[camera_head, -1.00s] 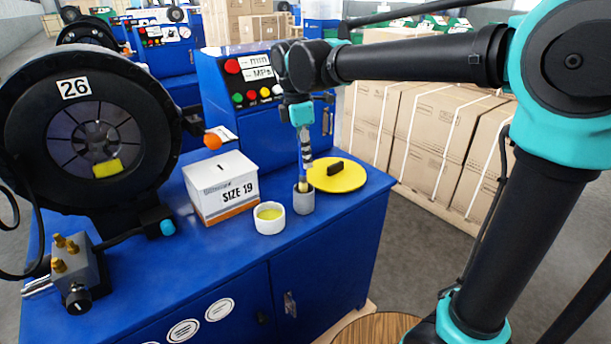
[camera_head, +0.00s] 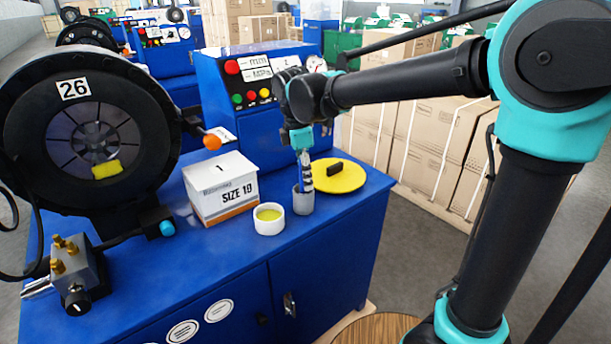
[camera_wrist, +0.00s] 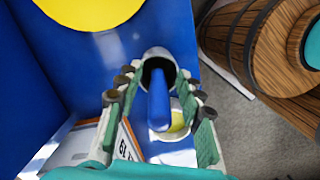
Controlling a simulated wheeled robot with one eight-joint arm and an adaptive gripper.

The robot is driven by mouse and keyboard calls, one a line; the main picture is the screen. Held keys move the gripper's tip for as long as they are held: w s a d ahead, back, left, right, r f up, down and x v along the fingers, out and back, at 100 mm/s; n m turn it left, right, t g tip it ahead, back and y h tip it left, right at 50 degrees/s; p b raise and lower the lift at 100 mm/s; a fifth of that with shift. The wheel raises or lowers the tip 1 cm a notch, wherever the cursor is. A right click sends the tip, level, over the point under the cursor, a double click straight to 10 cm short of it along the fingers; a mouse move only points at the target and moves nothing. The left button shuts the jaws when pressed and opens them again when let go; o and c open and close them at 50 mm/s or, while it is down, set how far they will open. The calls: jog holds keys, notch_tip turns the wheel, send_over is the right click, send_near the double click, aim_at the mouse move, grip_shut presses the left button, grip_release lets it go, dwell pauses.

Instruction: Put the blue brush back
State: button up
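The blue brush (camera_wrist: 158,100) stands in the grey cup (camera_head: 302,203), its lower end hidden inside. In the wrist view its blue handle points up towards my palm from the cup (camera_wrist: 158,56). My gripper (camera_head: 305,182) is right above the cup, pointing down. In the wrist view the fingers of my gripper (camera_wrist: 158,108) are spread on both sides of the handle, with gaps between, so it is open around the brush and does not grip it.
A white pot with yellow contents (camera_head: 269,219) stands left of the cup. Behind it is a white SIZE 19 box (camera_head: 221,187). A yellow disc with a dark handle (camera_head: 340,180) lies right of the cup. The crimper (camera_head: 90,130) fills the left. The blue cabinet top (camera_head: 200,262) is clear in front.

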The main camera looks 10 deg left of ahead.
jog(key=shift+r, duration=0.1)
jog(key=r, duration=0.4)
jog(key=a+r, duration=0.1)
jog(key=r, duration=0.6)
jog(key=shift+s+a+r, duration=0.2)
jog(key=shift+s+r, duration=0.1)
jog(key=shift+r, duration=0.1)
jog(key=w+d+f+m, duration=0.3)
jog(key=d+f+m, duration=0.3)
jog(key=d+f, duration=0.4)
jog(key=s+d+f+m+t, duration=0.1)
jog(key=s+d+f+m, duration=0.3)
jog(key=d+f+m, duration=0.1)
jog(key=s+d+f+m+t, duration=0.1)
jog(key=s+d+f+m, duration=0.3)
jog(key=d, duration=0.6)
jog(key=s+d+f+m+t+y, duration=0.1)
jog(key=s+d+f+m, duration=0.3)
jog(key=d+f+m, duration=0.3)
notch_tip(320, 180, down, 3)
jog(key=shift+s+d+m+t, duration=0.15)
jog(key=shift+d+m+t, duration=0.15)
jog(key=shift+d, duration=0.3)
